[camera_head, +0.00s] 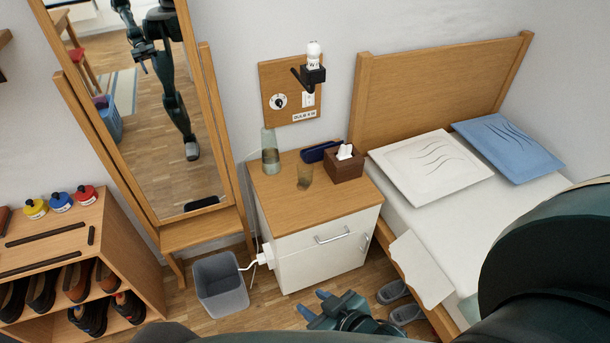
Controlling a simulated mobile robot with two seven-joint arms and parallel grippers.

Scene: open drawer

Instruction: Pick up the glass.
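A small brownish see-through glass (304,177) stands upright on the wooden top of the white bedside cabinet (300,242), near the middle of the top. A taller greenish clear carafe or bottle (270,158) stands behind it to the left. My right gripper (315,303) is low in front of the cabinet, below and apart from the glass. Its two blue fingertips are spread apart with nothing visible between them. My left gripper is not directly in view.
A wooden tissue box (346,165) and a dark blue case (321,151) sit behind and right of the glass. A grey bin (221,285), a mirror stand (200,229) and a bed (430,210) flank the cabinet.

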